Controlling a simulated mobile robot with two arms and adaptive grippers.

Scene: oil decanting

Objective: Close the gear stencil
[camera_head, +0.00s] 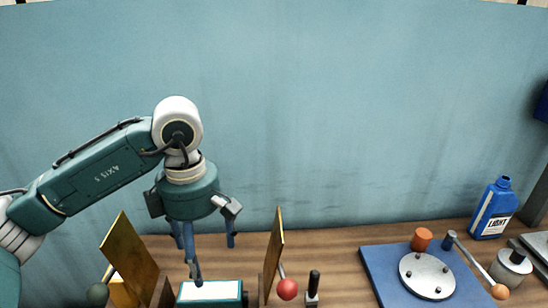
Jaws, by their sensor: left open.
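Two brass plates stand raised on the bench. The left plate (128,258) leans and has a dark green ball knob (97,294) by its lower edge. The right plate (273,254) is nearly upright, with a red ball knob (287,289) on a short rod. I cannot tell which one is the gear stencil; no gear outline shows. My left gripper (207,262) points down between the plates, its blue fingers open and empty, above or just behind a teal box with a white top (210,292). My right gripper is not in view.
A small black-handled peg (313,287) stands right of the red knob. A blue bottle (492,209) stands at the back right. The teal wall (350,120) is behind.

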